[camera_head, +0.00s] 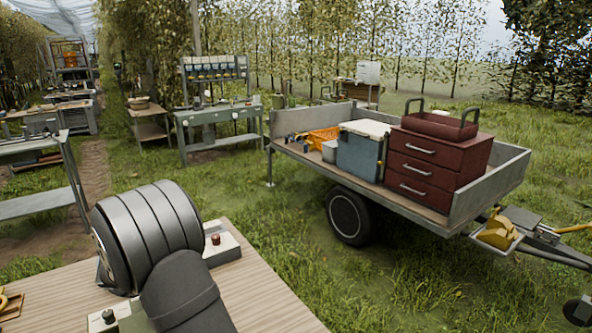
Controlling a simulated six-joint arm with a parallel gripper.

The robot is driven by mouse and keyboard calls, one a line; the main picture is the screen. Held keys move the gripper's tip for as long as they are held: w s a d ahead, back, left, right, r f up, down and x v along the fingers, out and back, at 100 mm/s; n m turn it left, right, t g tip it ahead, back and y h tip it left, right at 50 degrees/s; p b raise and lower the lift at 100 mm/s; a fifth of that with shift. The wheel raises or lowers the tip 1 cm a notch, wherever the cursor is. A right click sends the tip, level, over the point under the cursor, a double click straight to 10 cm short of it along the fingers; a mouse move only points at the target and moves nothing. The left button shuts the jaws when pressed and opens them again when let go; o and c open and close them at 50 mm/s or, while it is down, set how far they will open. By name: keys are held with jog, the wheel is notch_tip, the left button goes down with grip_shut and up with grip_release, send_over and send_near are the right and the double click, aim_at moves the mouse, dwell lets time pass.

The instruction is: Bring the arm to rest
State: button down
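Part of my arm (185,290) shows at the bottom left, over a wooden-topped surface (265,300).
A small box with a red knob (222,246) sits beside my arm. A green workbench (215,118) stands behind.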

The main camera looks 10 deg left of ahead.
jog(key=shift+r, duration=1.75)
jog(key=shift+f, duration=3.05)
